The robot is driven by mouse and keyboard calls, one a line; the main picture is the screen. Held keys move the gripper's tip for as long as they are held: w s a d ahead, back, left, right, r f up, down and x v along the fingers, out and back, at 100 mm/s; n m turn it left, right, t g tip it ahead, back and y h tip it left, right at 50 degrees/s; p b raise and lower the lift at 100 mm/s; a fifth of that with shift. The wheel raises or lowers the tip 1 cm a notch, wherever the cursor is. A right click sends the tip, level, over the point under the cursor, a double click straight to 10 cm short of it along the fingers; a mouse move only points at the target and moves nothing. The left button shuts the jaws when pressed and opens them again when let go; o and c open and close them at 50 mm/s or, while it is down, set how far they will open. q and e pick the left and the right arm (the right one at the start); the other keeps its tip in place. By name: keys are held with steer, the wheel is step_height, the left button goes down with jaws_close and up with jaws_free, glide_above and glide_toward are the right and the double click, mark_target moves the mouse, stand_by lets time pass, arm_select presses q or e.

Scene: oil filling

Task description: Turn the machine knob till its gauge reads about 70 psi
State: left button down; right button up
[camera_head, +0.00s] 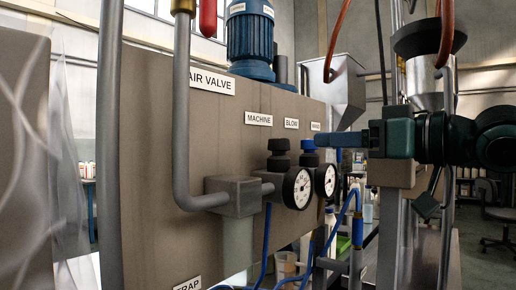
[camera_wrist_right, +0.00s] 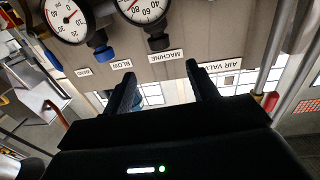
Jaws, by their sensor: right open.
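The black machine knob (camera_head: 279,151) sits on top of its round white gauge (camera_head: 297,187), below the MACHINE label (camera_head: 258,119). In the right wrist view, upside down, the black knob (camera_wrist_right: 158,42) hangs below the gauge (camera_wrist_right: 142,7), which is cut by the top edge. The needle's exact reading is too small to tell. My right gripper (camera_head: 322,139) comes in from the right, by the blue knob. In the right wrist view my right gripper (camera_wrist_right: 164,70) is open and empty, with the black knob just beyond the gap between its fingertips. My left gripper is not in view.
The blow gauge (camera_head: 325,180) with its blue knob (camera_wrist_right: 102,48) stands close beside the machine knob. A grey pipe (camera_head: 182,120) and metal block (camera_head: 234,196) are to the left. Blue hoses (camera_head: 266,245) hang below. A steel hopper (camera_head: 335,88) is behind.

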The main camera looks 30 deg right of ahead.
mark_target(288, 140)
steer(key=p+x, duration=0.7)
steer(key=x, duration=0.4)
steer(key=shift+w+a+r, duration=0.1)
steer(key=shift+w, duration=0.2)
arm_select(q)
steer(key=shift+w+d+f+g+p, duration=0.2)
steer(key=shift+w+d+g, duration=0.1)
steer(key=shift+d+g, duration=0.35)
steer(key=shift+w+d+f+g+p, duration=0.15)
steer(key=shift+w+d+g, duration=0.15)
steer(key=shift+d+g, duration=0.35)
arm_select(e)
steer(key=shift+w+a, duration=0.15)
steer(key=shift+w, duration=0.4)
steer(key=shift+c, duration=0.4)
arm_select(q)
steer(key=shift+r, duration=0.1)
arm_select(e)
steer(key=c, duration=0.9)
